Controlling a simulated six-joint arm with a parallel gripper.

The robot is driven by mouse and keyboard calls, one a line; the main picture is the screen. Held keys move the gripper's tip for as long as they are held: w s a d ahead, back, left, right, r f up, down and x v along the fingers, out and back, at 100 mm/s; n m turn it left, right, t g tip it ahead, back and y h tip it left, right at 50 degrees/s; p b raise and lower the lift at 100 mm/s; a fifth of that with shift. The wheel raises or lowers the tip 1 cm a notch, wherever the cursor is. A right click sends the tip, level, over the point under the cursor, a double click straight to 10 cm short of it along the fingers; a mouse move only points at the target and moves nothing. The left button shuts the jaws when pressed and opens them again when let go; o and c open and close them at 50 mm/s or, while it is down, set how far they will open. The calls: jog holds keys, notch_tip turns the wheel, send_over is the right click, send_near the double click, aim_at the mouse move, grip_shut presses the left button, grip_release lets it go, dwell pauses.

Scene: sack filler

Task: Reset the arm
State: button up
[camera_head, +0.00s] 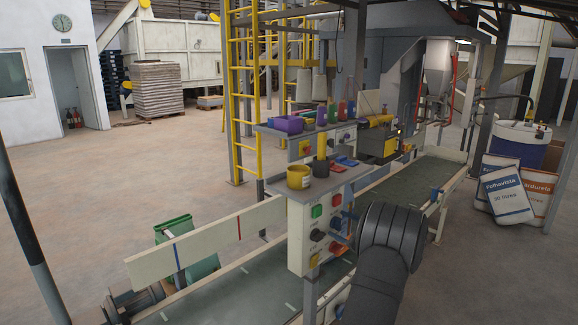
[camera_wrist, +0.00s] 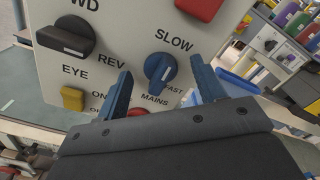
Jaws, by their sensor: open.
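My gripper (camera_wrist: 161,68) is open in the wrist view, its two blue fingers spread in front of a pale control panel (camera_wrist: 120,50). A blue knob (camera_wrist: 160,70) marked SLOW and FAST shows between the fingers; I cannot tell whether they touch it. A black knob (camera_wrist: 66,37) by REV is at the upper left, with a yellow switch (camera_wrist: 73,98) by EYE below it. In the head view my dark arm reaches in from the bottom right to the panel (camera_head: 302,238), and its forearm hides most of the gripper.
A shelf (camera_head: 300,190) above the panel holds a yellow pot (camera_head: 298,176) and other small items. A conveyor (camera_head: 240,290) runs beneath and past the panel. A green bin (camera_head: 190,250) stands to the left, and sacks (camera_head: 505,195) stand at right. Open floor lies at left.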

jog(key=m, duration=0.7)
dwell(0.4)
dwell(2.1)
